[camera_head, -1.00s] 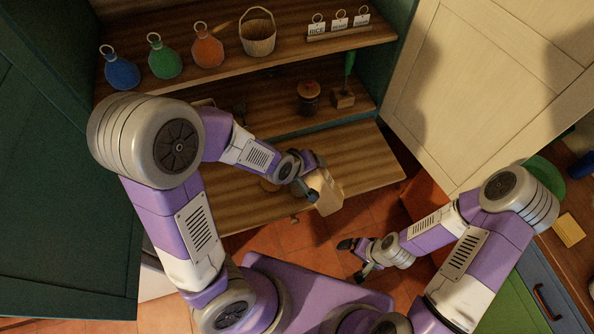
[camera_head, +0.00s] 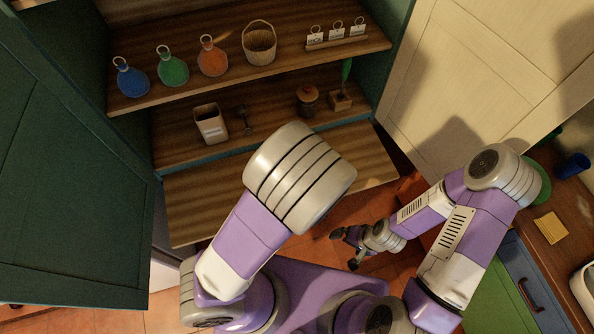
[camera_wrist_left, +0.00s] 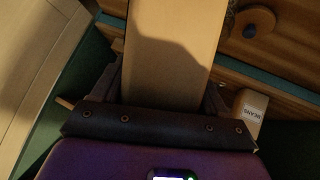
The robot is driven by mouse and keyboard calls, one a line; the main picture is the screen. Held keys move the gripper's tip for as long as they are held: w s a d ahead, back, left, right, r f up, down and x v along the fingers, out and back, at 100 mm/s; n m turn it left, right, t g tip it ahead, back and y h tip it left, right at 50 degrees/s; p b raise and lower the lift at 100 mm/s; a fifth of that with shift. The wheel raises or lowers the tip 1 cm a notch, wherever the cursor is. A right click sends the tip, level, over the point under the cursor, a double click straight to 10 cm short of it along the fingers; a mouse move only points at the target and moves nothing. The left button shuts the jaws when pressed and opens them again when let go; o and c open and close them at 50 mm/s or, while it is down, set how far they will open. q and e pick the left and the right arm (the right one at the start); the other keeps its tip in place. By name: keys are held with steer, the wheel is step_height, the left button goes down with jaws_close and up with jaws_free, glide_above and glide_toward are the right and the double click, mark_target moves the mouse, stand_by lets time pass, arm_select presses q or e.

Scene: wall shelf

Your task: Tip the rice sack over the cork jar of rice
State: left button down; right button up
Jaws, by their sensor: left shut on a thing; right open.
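A tan sack (camera_wrist_left: 172,45) is held between the fingers of my left gripper (camera_wrist_left: 163,85) in the left wrist view; no writing on it shows. In the head view my left arm hides both that gripper and the sack. A round, cork-coloured piece with a dark centre (camera_wrist_left: 252,23) is to the right of the sack in the wrist view; I cannot tell whether it is the cork jar or its lid. A dark jar with a reddish-brown lid (camera_head: 308,98) stands on the middle shelf. My right gripper (camera_head: 345,248) is open and empty above the floor.
A pale box (camera_head: 210,124), marked BEANS in the wrist view (camera_wrist_left: 249,108), stands near a dark scoop-like thing (camera_head: 241,116). Blue (camera_head: 131,78), green (camera_head: 173,68) and orange (camera_head: 213,58) flasks and a basket (camera_head: 259,43) are on the upper shelf. The lower board's right end (camera_head: 365,160) is clear.

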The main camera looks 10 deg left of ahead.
arm_select(q)
steer(key=shift+s+d+r+m+t+y+p, duration=0.1)
steer(key=shift+d+r+m+t+y+p, duration=0.1)
steer(key=shift+r+m+t+y, duration=0.3)
steer(key=shift+s+d+r+m+t+y+p, duration=0.1)
steer(key=shift+r+m+t+y+p, duration=0.05)
steer(key=shift+r+t+y, duration=0.6)
steer(key=shift+s+d+r+m+t+y+p, duration=0.1)
steer(key=shift+r+m+t+y+p, duration=0.1)
steer(key=shift+r+m+t+y, duration=0.4)
steer(key=shift+f+n, duration=0.2)
steer(key=shift+n, duration=0.05)
step_height(320, 180, up, 6)
steer(key=p, duration=0.5)
